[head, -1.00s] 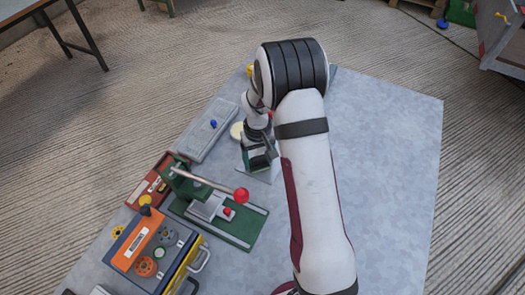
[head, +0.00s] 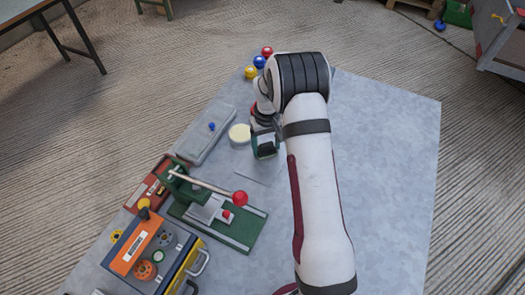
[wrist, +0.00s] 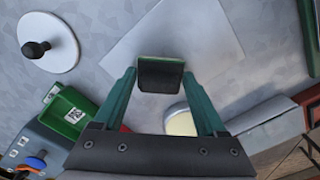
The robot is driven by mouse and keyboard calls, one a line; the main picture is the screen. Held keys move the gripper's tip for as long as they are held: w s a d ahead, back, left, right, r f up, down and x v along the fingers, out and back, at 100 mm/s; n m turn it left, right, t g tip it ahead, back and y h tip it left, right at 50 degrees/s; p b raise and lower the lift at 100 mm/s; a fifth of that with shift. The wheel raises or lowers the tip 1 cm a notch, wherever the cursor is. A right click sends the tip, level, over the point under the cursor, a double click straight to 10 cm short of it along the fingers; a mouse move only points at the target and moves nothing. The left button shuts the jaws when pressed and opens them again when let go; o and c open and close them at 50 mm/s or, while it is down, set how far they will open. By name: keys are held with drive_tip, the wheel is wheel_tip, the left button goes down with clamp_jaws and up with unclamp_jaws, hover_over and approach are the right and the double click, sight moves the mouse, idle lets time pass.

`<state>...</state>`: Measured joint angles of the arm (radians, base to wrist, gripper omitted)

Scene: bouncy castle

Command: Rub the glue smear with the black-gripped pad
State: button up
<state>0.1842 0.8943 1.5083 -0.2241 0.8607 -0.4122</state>
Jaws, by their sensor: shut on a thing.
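My gripper (wrist: 160,78) is shut on the black-gripped pad (wrist: 161,72), a dark block with a green edge between my green fingers. In the head view my gripper (head: 264,146) is over the table beside a thin pale square sheet (head: 256,171). The sheet also shows in the wrist view (wrist: 180,32), just beyond the pad. I cannot tell whether the pad touches anything. I cannot make out a glue smear on the sheet or the table; the pad and arm may hide it.
A round cream-topped tin (head: 240,134) stands close left of my gripper. A green press with a red-knobbed lever (head: 240,198) is in front. A white disc with a black knob (wrist: 48,42) lies nearby. The table's right side (head: 390,170) is clear.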

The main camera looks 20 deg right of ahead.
sight(257, 174)
drive_tip(key=shift+w+d, duration=1.1)
drive_tip(key=shift+d, duration=0.05)
drive_tip(key=shift+s+d, duration=0.15)
drive_tip(key=shift+s, duration=0.2)
drive_tip(key=shift+s+a, duration=3.75)
drive_tip(key=shift+a, duration=0.1)
drive_tip(key=shift+w+d, duration=3.8)
drive_tip(key=shift+d, duration=0.05)
wheel_tip(257, 174, up, 8)
drive_tip(key=shift+r, duration=0.15)
